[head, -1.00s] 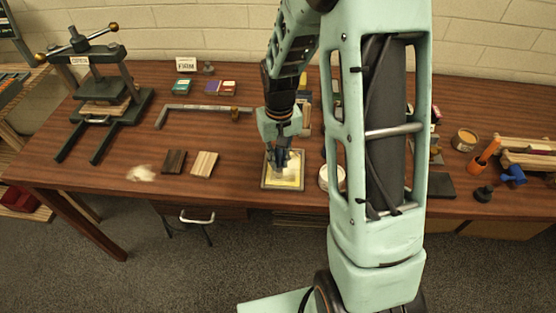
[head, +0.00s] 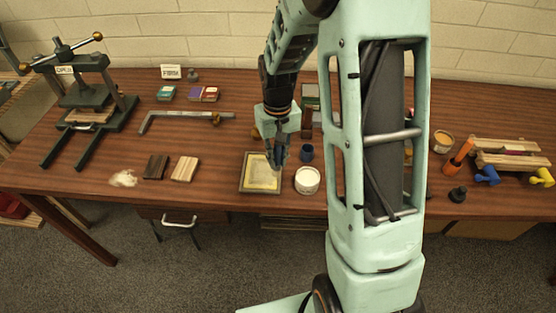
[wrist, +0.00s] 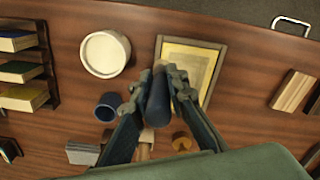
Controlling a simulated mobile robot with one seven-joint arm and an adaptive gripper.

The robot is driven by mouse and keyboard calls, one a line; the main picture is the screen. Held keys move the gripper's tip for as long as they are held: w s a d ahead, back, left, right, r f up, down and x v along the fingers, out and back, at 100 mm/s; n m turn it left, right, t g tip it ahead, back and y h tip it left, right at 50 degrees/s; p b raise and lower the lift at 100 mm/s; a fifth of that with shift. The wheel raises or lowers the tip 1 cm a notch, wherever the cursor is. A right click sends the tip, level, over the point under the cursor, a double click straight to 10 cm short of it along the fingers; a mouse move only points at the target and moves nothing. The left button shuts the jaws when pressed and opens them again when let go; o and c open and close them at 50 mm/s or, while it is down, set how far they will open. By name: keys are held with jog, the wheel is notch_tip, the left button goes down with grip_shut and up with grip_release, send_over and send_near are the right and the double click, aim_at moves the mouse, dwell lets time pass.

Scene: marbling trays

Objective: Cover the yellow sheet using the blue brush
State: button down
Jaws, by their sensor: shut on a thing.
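My gripper (head: 279,162) is shut on the blue brush (wrist: 157,100), whose dark blue handle shows between the fingers in the wrist view. The brush's lower end is hard to make out in the head view. The yellow sheet (head: 262,173) lies in a shallow dark-framed tray (head: 242,184), which also shows in the wrist view (wrist: 221,62). A paler patch shows inside the sheet's yellow border. My gripper is at the tray's right side in the head view, covering its upper right corner. I cannot tell whether the bristles touch anything.
A white round tub (head: 307,187) stands just right of the tray, with a blue cup (head: 307,153) behind it. Wooden blocks (head: 184,168) lie to the left. A metal bar (head: 180,115) and a press (head: 85,105) are further back left. My arm hides part of the table.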

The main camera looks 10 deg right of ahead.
jog(key=shift+r+p, duration=1.4)
jog(key=shift+r, duration=1.05)
